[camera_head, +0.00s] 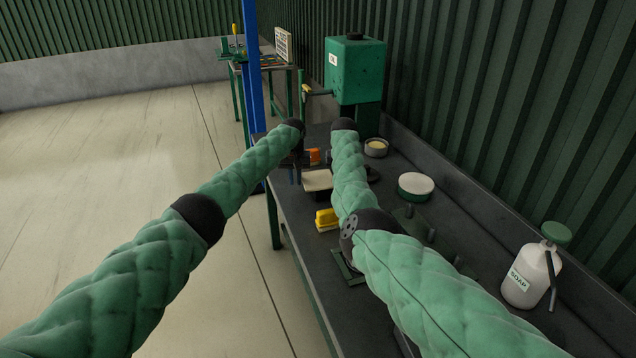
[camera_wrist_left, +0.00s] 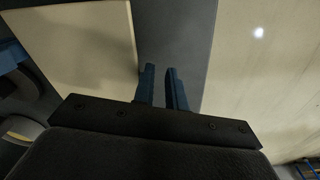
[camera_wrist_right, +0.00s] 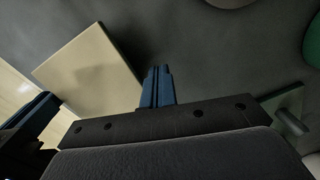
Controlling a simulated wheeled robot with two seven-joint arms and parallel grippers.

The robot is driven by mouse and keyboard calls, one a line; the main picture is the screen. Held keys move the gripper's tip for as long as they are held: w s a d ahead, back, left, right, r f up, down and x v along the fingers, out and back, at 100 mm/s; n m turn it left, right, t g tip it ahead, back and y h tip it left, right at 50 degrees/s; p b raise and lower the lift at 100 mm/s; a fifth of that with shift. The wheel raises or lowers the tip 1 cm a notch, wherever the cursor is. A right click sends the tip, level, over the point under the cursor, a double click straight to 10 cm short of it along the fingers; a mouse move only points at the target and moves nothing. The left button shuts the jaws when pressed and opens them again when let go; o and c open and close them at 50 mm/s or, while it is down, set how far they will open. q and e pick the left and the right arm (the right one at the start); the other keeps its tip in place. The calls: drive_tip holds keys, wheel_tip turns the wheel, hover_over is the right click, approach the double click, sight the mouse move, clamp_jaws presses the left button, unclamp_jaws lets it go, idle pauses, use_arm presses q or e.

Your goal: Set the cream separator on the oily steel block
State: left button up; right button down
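A flat cream panel (camera_head: 317,180), apparently the cream separator, lies level at the near edge of the dark bench. It fills the upper left of the left wrist view (camera_wrist_left: 75,45) and shows at the left in the right wrist view (camera_wrist_right: 90,75). My left gripper (camera_head: 295,177) points down beside the panel, its fingers a little apart and empty (camera_wrist_left: 161,70). My right gripper's fingers (camera_wrist_right: 157,72) are together with nothing visible between them, just off the panel's other side; my arm hides them in the head view. I cannot clearly make out the oily steel block.
On the bench (camera_head: 468,215) stand a yellow block (camera_head: 327,217), a round white-topped tin (camera_head: 416,184), a small round tin (camera_head: 376,147), a soap bottle (camera_head: 526,278) and a green tank (camera_head: 355,72). A blue post (camera_head: 252,70) rises beyond the bench. Open floor lies left.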

use_arm(q)
drive_tip(key=shift+o, duration=0.4)
drive_tip(key=shift+a, duration=0.15)
use_arm(e)
drive_tip(key=shift+d, duration=0.15)
drive_tip(key=c, duration=1.7)
unclamp_jaws()
drive_tip(key=shift+r, duration=0.45)
use_arm(q)
wheel_tip(320, 180, up, 12)
drive_tip(key=shift+s, duration=0.4)
use_arm(e)
drive_tip(key=r, duration=1.1)
drive_tip(key=shift+s, duration=0.4)
use_arm(q)
drive_tip(key=shift+f, duration=0.15)
use_arm(e)
drive_tip(key=shift+f, duration=0.1)
